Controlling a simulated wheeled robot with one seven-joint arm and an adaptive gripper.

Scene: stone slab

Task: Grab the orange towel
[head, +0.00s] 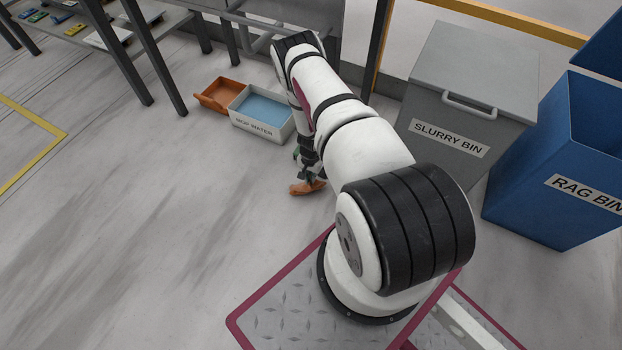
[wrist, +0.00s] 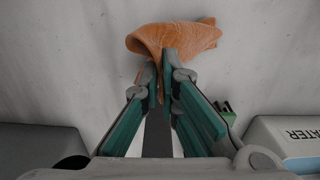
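The orange towel (head: 307,187) is a crumpled cloth low over the grey floor, below my arm in the head view. In the wrist view the towel (wrist: 178,38) spreads beyond the fingertips, with a fold running down between them. My gripper (wrist: 161,75) has its green-sided fingers close together with that orange fold pinched between the tips. In the head view my gripper (head: 307,167) is small and partly hidden by my arm. I cannot tell whether the towel touches the floor.
A mop water tray (head: 262,129) and an orange tray (head: 218,95) stand beyond the gripper. A grey slurry bin (head: 470,90) and a blue rag bin (head: 560,170) are at the right. Table legs (head: 165,85) stand at the back left. The left floor is clear.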

